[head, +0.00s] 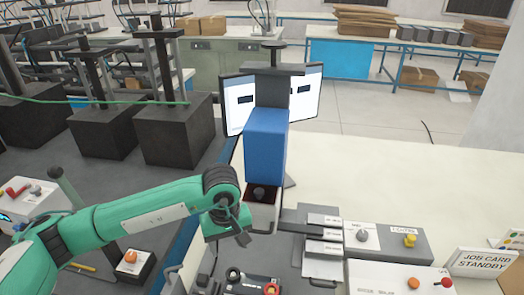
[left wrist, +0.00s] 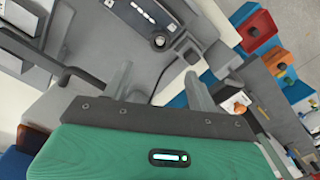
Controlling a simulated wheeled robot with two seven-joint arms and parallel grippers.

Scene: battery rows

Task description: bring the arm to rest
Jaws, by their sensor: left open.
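My left arm is green and comes in from the left in the head view, bent at a dark joint. My left gripper (head: 243,238) hangs below that joint, near the front edge of the bench and just left of the labelled grey blocks. It is small and partly hidden there. In the left wrist view its two grey fingers (left wrist: 158,84) stand apart with nothing seen between them. Grey fixtures lie beyond the fingertips. My right gripper is in neither view.
Dark pedestals (head: 172,135) stand at left. The bench's right middle is clear.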

